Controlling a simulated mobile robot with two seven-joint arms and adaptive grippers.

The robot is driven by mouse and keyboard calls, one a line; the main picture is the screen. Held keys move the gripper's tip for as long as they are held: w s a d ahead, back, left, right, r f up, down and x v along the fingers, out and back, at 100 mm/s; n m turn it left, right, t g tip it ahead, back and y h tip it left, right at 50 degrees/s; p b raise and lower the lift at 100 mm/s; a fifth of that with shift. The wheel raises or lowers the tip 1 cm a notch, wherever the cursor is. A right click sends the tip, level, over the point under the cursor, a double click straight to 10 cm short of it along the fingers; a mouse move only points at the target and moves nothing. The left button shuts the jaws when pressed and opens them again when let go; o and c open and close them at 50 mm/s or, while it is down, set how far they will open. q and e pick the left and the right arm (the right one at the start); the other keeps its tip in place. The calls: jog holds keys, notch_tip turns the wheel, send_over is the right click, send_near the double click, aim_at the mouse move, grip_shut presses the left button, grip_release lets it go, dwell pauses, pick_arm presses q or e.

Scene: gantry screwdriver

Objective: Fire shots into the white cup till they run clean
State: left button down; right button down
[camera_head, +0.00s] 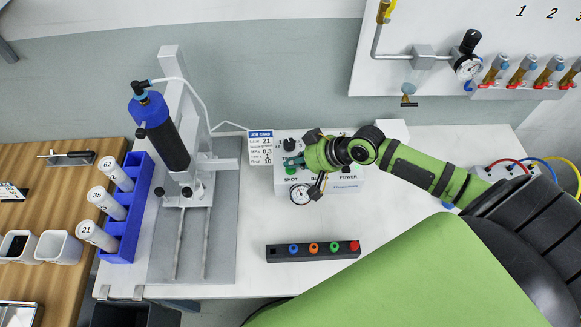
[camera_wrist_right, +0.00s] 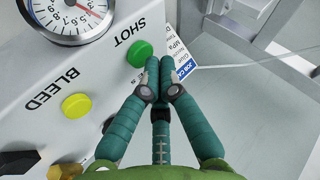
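A white control box (camera_head: 345,184) on the bench has a pressure gauge (camera_head: 300,193). In the right wrist view, its green SHOT button (camera_wrist_right: 139,53) and yellow BLEED button (camera_wrist_right: 76,106) show. My right gripper (camera_head: 292,160) is over the box's left end. In the right wrist view its fingers (camera_wrist_right: 160,62) are together and empty, tips just right of the SHOT button; I cannot tell if they touch it. A blue-capped black dispenser (camera_head: 163,130) hangs on a grey stand. A white open container (camera_head: 58,247), possibly the cup, stands on the wooden table. My left gripper is out of view.
A blue rack (camera_head: 127,232) holds white tubes marked 62, 35 and 21. A job card (camera_head: 260,147) stands left of the box. A black strip (camera_head: 313,251) with coloured knobs lies in front. The bench between rack and strip holds the stand's grey base (camera_head: 222,240).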

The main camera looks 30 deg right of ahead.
jog(key=shift+f, duration=0.4)
dwell(0.8)
jog(key=shift+r, duration=0.1)
jog(key=shift+r+p, duration=0.7)
jog(key=shift+p, duration=0.1)
notch_tip(320, 180, up, 5)
jog(key=p, duration=0.5)
jog(key=shift+r+p, duration=0.15)
jog(key=shift+p, duration=0.15)
jog(key=shift+d, duration=0.1)
dwell(2.4)
